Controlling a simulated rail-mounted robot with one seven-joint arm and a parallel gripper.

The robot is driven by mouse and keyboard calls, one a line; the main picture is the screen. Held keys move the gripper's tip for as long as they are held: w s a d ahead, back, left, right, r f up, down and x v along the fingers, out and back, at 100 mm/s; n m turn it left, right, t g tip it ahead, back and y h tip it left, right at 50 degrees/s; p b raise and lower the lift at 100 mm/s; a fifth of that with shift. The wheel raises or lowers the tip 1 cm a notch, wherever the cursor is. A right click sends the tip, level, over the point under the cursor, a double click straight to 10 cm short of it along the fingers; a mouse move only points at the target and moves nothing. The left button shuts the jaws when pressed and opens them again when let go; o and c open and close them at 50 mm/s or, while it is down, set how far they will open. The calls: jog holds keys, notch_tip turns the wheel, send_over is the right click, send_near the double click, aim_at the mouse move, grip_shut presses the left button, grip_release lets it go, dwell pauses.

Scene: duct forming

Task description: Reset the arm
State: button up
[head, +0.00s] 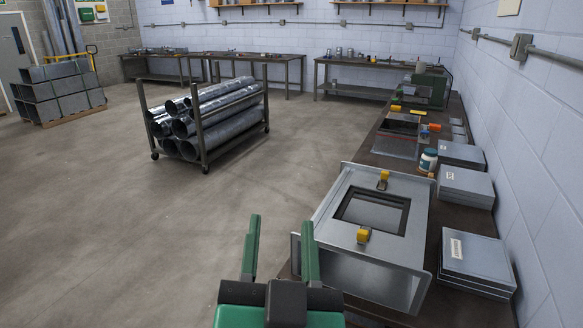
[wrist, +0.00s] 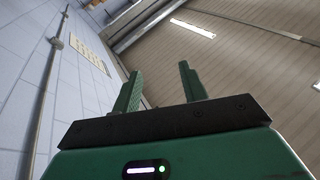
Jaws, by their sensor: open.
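My gripper (head: 281,250) shows at the bottom middle of the head view, with two green fingers pointing up and apart. It is open, with nothing between the fingers. It is left of the sheet-metal duct box on the bench and appears clear of it, though one finger overlaps the box's left flange in the picture. In the wrist view my gripper (wrist: 160,85) is also open and empty, against the wall and ceiling.
The metal duct box (head: 408,248) with a square opening and two yellow-handled clamps stands on the right bench (head: 385,160). Stacked grey panels (head: 477,262) lie by the wall. A cart of round ducts (head: 205,120) stands mid-floor. The left floor (head: 90,220) is clear.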

jog(key=s+d+r+n+t+p, duration=0.1)
jog(key=s+r+t+p, duration=0.1)
jog(key=s+r, duration=0.4)
jog(key=s+r+n+t+p, duration=0.2)
jog(key=s+r+p, duration=0.1)
jog(key=r, duration=0.5)
notch_tip(320, 180, up, 25)
jog(key=p, duration=2.4)
jog(key=shift+w+m+g+p, duration=0.3)
jog(key=shift+p, duration=0.05)
